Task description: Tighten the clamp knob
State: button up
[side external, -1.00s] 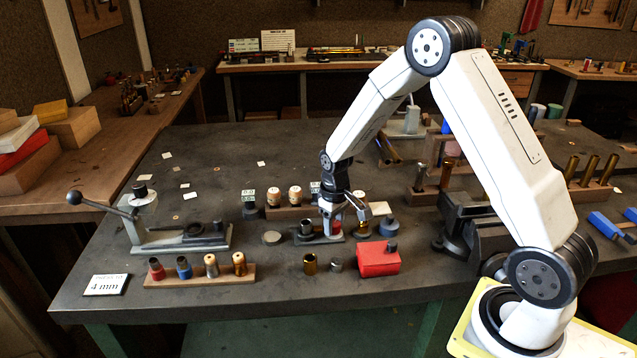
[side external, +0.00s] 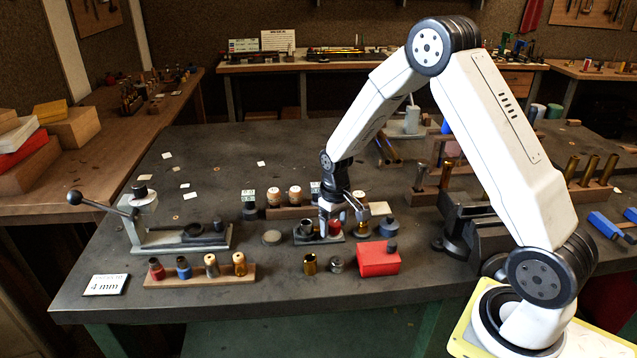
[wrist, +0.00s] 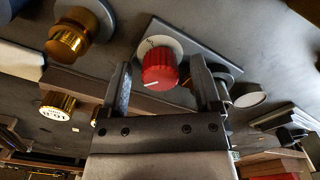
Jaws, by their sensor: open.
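The clamp knob (wrist: 160,70) is red and ribbed with a white line on its face. It stands on a grey plate (wrist: 184,98) with a light disc beside its base. In the wrist view my gripper (wrist: 162,66) is open, one finger to each side of the knob, with a gap visible on both sides. In the side view my gripper (side external: 332,226) points down over the plate, and a bit of the red knob (side external: 334,230) shows between the fingers. The fingers hide the rest of it there.
A red block (side external: 378,260), a brass cup (side external: 310,264) and a small metal part (side external: 336,265) stand in front. A wooden rack (side external: 200,275) holds several knobs at left. A lever fixture (side external: 180,238) is further left.

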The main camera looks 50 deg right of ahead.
aim_at(334, 223)
jog(key=shift+r, duration=0.1)
jog(key=shift+r, duration=3.85)
jog(key=shift+n, duration=0.3)
jog(key=n, duration=0.3)
jog(key=shift+n, duration=0.4)
jog(key=n, duration=1.3)
jog(key=shift+n, duration=0.3)
jog(key=shift+f, duration=0.15)
jog(key=shift+f, duration=3.8)
